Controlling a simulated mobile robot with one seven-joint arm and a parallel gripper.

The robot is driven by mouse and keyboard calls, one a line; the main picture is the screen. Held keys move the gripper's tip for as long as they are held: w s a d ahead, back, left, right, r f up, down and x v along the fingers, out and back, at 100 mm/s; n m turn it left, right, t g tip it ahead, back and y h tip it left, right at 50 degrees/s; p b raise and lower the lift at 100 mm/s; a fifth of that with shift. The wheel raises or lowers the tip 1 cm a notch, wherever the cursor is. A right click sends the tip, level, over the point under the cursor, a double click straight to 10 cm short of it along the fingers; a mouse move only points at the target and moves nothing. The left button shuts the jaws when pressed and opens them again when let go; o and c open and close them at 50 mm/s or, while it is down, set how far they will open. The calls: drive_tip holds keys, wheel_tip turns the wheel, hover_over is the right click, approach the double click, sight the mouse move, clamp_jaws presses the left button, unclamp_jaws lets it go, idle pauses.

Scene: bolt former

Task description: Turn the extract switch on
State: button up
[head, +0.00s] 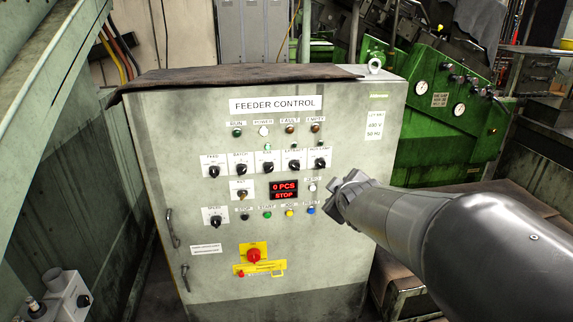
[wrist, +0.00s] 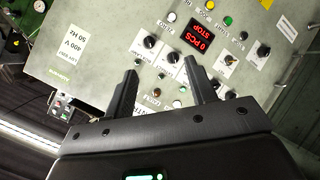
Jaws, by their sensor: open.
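The feeder control cabinet (head: 190,125) faces me with a row of black rotary switches. The extract switch (head: 294,166) appears to be the fourth from the left; its label is small and its knob's exact setting is hard to read. My gripper (head: 340,197) is in front of the panel's right side, below and right of that switch in the head view. In the wrist view, which shows the panel turned nearly upside down, my gripper (wrist: 160,66) is open and empty. The extract switch (wrist: 172,57) seems to show between the fingertips, with the fingers apart from the panel.
The rightmost switch (head: 320,163) sits close beside the extract switch. A red display (head: 284,190) reads 0 PCS and STOP. Coloured push buttons run below it, and a red-and-yellow main switch (head: 253,256) is lower down. A green machine (head: 450,125) stands behind right.

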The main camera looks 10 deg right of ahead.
drive_tip(key=w+f+n+t+y, duration=0.25)
drive_tip(key=w+n, duration=0.25)
drive_tip(key=w, duration=0.4)
drive_tip(key=n+t+y, duration=0.2)
drive_tip(key=n+y, duration=0.4)
drive_tip(key=n, duration=0.3)
approach(298, 168)
drive_tip(key=x, duration=0.9)
drive_tip(key=shift+w, duration=0.15)
drive_tip(key=c, duration=1)
